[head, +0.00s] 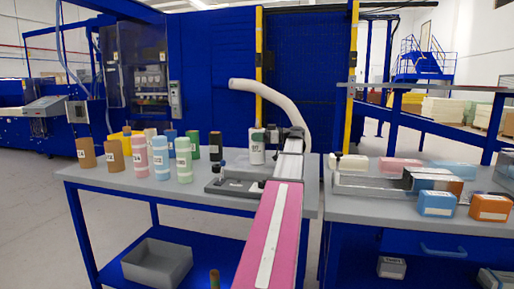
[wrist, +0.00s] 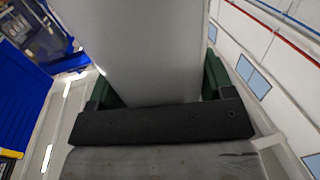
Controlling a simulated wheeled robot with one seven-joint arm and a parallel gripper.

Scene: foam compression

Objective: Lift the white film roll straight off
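The white film roll (head: 257,153) is upright in the head view, with a small dark label, above the grey low fixture (head: 228,187) on the table. I cannot tell whether its lower end touches anything. My gripper (head: 270,137) reaches it from the right at the end of my arm. In the wrist view the pale roll (wrist: 145,50) fills the space between the green finger pads of my gripper (wrist: 158,88). The pads lie against both its sides. Its ends are out of that view.
Several coloured rolls (head: 161,158) stand at the left of the grey table (head: 205,200). A curved white tube (head: 275,96) arches just behind my gripper. A bench on the right holds blue (head: 436,204) and orange (head: 490,208) blocks. A grey bin (head: 157,265) sits on the lower shelf.

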